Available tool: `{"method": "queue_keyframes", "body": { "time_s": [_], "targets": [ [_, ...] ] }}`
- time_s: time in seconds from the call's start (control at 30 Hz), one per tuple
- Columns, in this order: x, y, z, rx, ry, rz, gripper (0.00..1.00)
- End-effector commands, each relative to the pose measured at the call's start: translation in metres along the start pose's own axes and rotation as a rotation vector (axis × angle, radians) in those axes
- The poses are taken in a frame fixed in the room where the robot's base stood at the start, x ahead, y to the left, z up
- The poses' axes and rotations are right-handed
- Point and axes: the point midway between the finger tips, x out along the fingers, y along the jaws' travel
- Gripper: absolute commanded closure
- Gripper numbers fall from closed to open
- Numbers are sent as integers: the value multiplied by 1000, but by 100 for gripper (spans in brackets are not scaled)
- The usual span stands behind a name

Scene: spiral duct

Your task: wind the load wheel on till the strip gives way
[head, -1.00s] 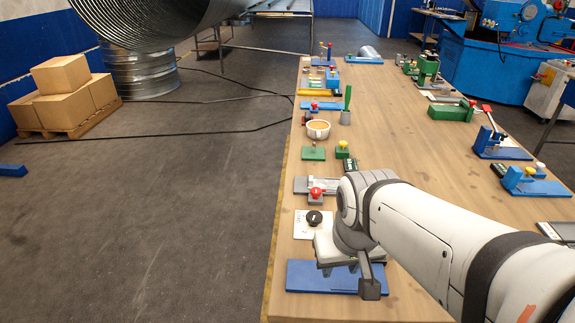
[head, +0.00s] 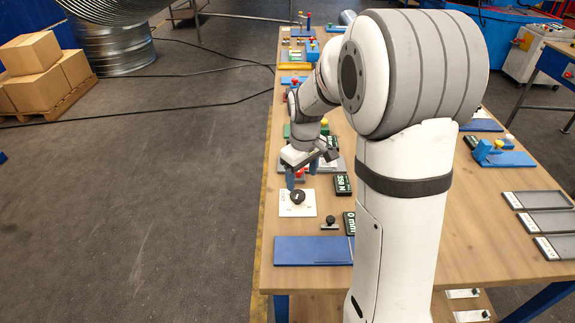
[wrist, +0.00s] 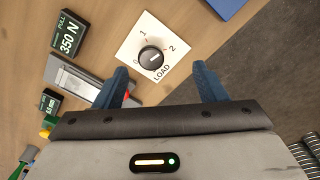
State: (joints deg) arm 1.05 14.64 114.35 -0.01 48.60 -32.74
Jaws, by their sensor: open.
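The load wheel is a black knob (head: 298,197) on a white plate; in the wrist view the knob (wrist: 151,56) sits amid marks 0, 1, 2 and the word LOAD. My gripper (head: 302,174) is open above the plate's far edge, its blue fingers spread and empty. In the wrist view the gripper (wrist: 161,74) has the knob beyond its fingertips, between their lines, apart from them. A grey metal fixture (wrist: 85,82) with a red part lies beside the plate, partly behind a finger; I cannot make out the strip. A readout (wrist: 68,38) shows PULL 350 N.
A second small readout (wrist: 48,103) shows millimetres. A blue plate (head: 310,250) and a small black-knobbed piece (head: 329,222) lie nearer on the bench (head: 390,278). More fixtures crowd the far side. My arm hides the bench's middle.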

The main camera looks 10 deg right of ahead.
Motion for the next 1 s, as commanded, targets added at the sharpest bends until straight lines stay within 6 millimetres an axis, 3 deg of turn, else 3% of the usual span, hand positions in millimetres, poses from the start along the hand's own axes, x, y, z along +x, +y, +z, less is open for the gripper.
{"method": "queue_keyframes", "body": {
  "time_s": [0.1, 0.3, 0.73, 1.0],
  "targets": [
    [15, 13, -20, -70, -22, -16, 35],
    [32, 21, -34, -126, -34, -25, 35],
    [93, 19, -32, -130, -37, -27, 35],
    [109, 19, -32, -130, -34, -25, 35]
  ]
}}
